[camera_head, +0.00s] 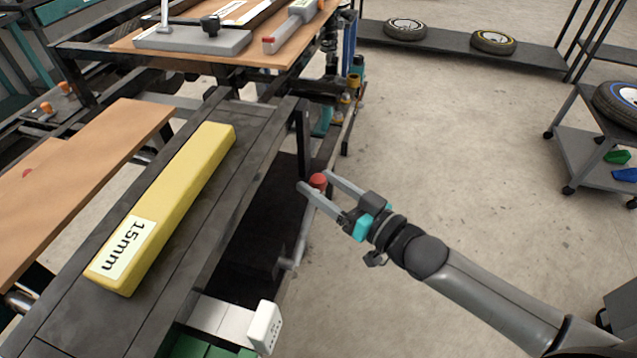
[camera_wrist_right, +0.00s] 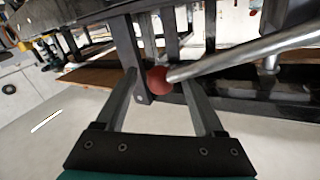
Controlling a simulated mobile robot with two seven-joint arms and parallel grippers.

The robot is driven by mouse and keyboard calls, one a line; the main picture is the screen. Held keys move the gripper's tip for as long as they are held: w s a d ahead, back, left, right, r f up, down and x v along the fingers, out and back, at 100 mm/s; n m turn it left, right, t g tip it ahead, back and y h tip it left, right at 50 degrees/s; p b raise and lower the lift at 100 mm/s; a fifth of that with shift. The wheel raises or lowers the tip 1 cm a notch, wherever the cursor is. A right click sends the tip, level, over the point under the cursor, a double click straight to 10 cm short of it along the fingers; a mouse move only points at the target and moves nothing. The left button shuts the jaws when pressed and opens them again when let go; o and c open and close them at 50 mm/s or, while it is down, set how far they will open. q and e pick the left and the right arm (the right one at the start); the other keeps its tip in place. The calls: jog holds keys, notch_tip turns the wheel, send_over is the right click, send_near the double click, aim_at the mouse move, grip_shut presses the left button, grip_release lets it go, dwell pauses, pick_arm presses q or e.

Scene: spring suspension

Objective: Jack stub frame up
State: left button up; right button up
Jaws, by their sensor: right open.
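My right gripper (camera_head: 318,192) is open beside the dark frame at the centre of the head view. A red ball-shaped knob (camera_head: 318,181) shows at its fingertips. In the right wrist view the red knob (camera_wrist_right: 160,80) lies between the two open fingers (camera_wrist_right: 165,98), near their tips, with no clear grip on it. A grey metal rod (camera_wrist_right: 245,55) runs from the knob to the upper right. A dark frame (camera_head: 75,318) carries a long yellow block (camera_head: 175,205) marked 15mm on its top. My left gripper is not in view.
A wooden board (camera_head: 80,190) lies left of the yellow block. A white box (camera_head: 265,326) sits low by the frame's front. A wheeled cart (camera_head: 585,165) with a tyre stands at right. A low rack (camera_head: 445,50) holds tyres at the back. Floor between is clear.

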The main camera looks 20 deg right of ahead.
jog(key=shift+w+a, duration=0.3)
jog(key=shift+w, duration=0.2)
jog(key=c, duration=1.1)
jog(key=shift+f, duration=0.1)
grip_shut()
jog(key=shift+f, duration=0.15)
